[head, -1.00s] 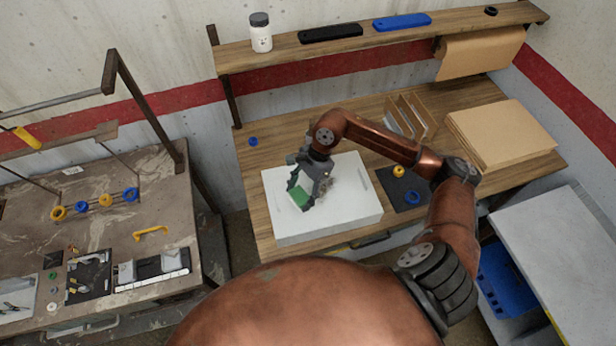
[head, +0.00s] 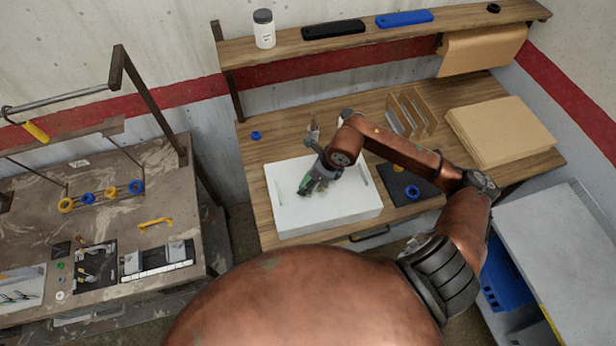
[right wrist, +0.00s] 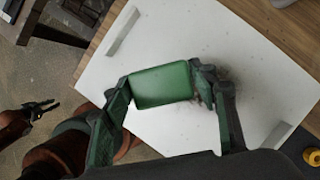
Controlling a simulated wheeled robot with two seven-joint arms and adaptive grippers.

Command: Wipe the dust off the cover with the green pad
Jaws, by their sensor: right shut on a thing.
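The white cover (head: 345,208) is a flat, box-like slab on the wooden bench. My right gripper (head: 308,184) is over its middle, shut on the green pad (right wrist: 163,84). In the right wrist view the pad sits between the two fingers, in front of the cover's white top; I cannot tell whether it touches. A grey dust smudge (right wrist: 208,74) shows beside the right finger, with faint specks around the pad. Part of the smudge is hidden by the gripper. My left gripper (right wrist: 40,108) is small at the left of the right wrist view, away from the cover.
Right of the cover are a dark mat (head: 405,187) with a blue ring (head: 412,192), an upright wooden divider (head: 410,112) and a cardboard stack (head: 500,132). A shelf (head: 285,47) with a white bottle (head: 264,30) runs behind. A blue ring (head: 256,135) lies back left.

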